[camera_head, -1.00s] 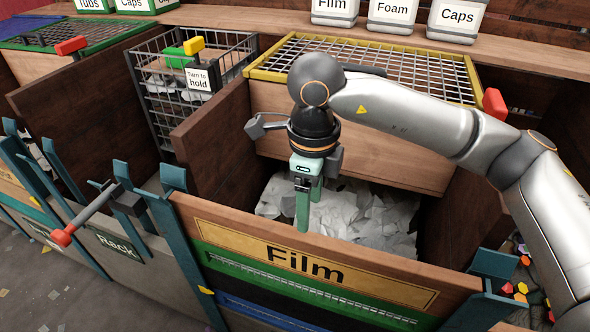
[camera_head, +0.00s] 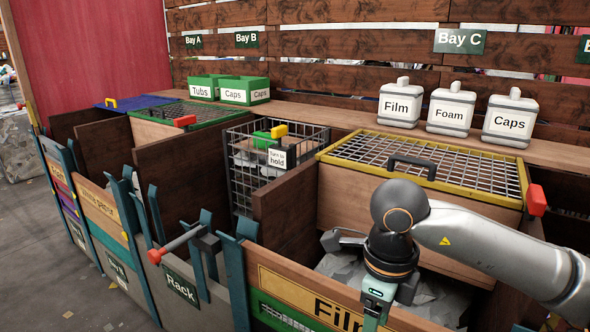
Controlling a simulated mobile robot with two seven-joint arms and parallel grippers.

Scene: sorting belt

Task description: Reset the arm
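My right arm comes in from the right, over the bay with the "Film" board (camera_head: 290,286). My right gripper (camera_head: 373,318) points down at the bottom edge of the view, in front of pale grey scraps (camera_head: 435,300) in that bay. Its fingertips are cut off by the picture's edge, so I cannot tell whether it is open or shut. I see nothing held in the visible part. My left gripper and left arm are not in view.
A yellow-framed mesh lid (camera_head: 440,170) with a dark handle lies behind my arm. A wire basket (camera_head: 245,175) with a "Turn to hold" tag stands to the left. A red-tipped lever (camera_head: 180,243) sticks out by the "Rack" sign. White containers (camera_head: 450,110) line the back shelf.

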